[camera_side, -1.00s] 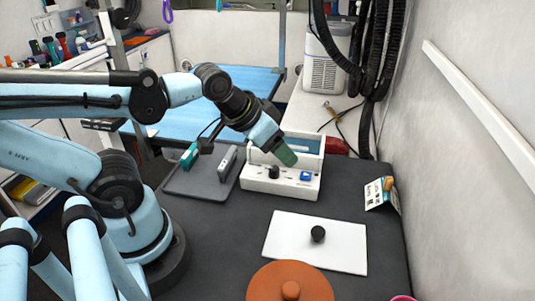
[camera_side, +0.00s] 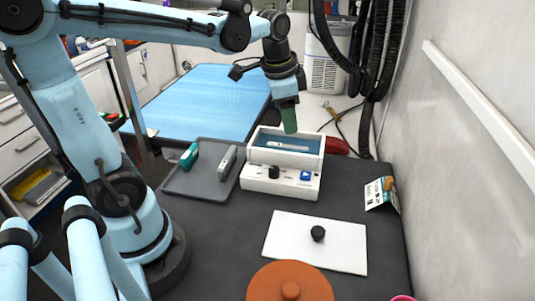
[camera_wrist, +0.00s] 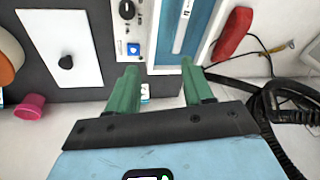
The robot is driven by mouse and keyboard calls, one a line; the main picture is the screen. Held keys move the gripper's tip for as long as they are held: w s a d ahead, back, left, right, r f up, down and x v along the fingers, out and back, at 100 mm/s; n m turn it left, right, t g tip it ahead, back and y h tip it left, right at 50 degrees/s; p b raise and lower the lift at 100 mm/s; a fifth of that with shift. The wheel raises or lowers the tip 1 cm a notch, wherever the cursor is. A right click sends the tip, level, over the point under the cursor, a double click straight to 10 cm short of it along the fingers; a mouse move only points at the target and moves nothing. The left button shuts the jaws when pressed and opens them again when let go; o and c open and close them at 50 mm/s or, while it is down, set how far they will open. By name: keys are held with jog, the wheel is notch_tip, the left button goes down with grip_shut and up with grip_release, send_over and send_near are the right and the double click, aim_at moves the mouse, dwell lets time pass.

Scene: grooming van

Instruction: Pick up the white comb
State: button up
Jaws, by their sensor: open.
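The white comb (camera_side: 288,146) lies in the blue-lined compartment of a white box (camera_side: 258,183). In the wrist view the comb (camera_wrist: 184,22) shows as a slim pale bar near the top, partly cut off by the frame edge.
The box front carries a black knob (camera_side: 274,172) and a blue switch (camera_side: 306,176). A grey tray (camera_side: 204,187) with a green item and a grey item stands to its left. A red object (camera_side: 336,146) lies behind right. A white board (camera_side: 340,250) with a black knob is in front.

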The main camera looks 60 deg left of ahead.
aim_at(287, 145)
jog(key=w+a+f+m+g, duration=0.2)
jog(key=w+a+m+g, duration=0.1)
jog(key=w+a+m, duration=0.15)
jog(key=shift+n, duration=0.45)
jog(key=shift+s+a+f, duration=0.1)
jog(key=shift+s+f, duration=0.05)
jog(key=shift+f, duration=2.85)
jog(key=shift+s+a+f, duration=0.1)
jog(key=shift+f, duration=2.85)
jog(key=shift+c, duration=0.3)
grip_shut()
